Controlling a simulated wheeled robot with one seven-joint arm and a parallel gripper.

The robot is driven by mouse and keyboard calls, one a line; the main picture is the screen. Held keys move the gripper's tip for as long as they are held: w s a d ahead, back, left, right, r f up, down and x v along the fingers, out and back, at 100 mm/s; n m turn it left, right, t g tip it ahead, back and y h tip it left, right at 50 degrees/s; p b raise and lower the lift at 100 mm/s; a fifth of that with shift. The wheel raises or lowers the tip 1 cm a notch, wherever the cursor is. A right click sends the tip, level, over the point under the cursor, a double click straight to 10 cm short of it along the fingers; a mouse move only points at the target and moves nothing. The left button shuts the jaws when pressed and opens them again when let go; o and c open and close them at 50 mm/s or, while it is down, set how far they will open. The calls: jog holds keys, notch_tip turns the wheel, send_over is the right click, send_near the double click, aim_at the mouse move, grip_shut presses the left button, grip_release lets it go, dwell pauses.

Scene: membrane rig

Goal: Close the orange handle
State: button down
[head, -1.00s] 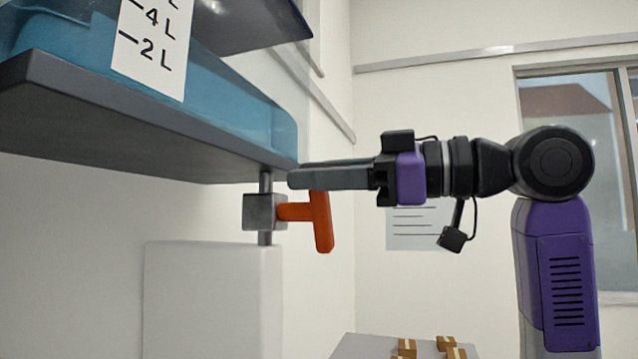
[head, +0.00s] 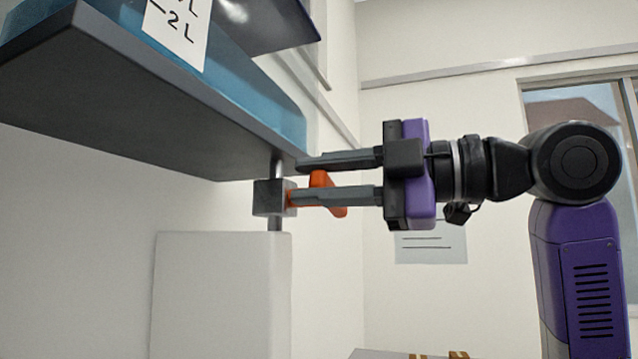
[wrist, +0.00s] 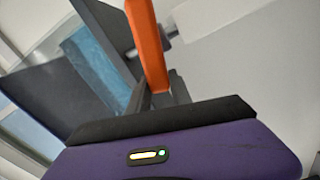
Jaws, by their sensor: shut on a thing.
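The orange handle (head: 318,179) is fixed to the grey metal valve block (head: 268,197) on a thin pipe beneath the tank. Its crossbar is tilted, and part of it is hidden behind my lower finger. My gripper (head: 299,180) reaches in from the right, one finger above the other. It is shut on the handle, with the fingers still well apart. In the wrist view the orange handle (wrist: 148,45) rises as a slanted bar from between my fingers (wrist: 157,98).
The blue water tank (head: 250,88) sits on a dark shelf (head: 130,105) just above my fingers. A white box (head: 222,295) stands below the valve. Small brown boxes on a table (head: 385,354) show at the bottom edge. A paper sheet (head: 430,243) hangs on the back wall.

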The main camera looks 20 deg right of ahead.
jog(key=shift+s+a+f+n+b, duration=0.1)
jog(key=shift+f+n+b, duration=0.25)
jog(key=shift+n, duration=0.4)
jog(key=shift+f+n+b, duration=0.2)
jog(key=shift+f+n, duration=0.1)
jog(key=shift+n, duration=0.45)
jog(key=c, duration=1.2)
grip_release()
jog(key=shift+o, duration=0.2)
jog(key=b+v, duration=0.1)
jog(key=v, duration=0.6)
jog(key=shift+s+d, duration=0.3)
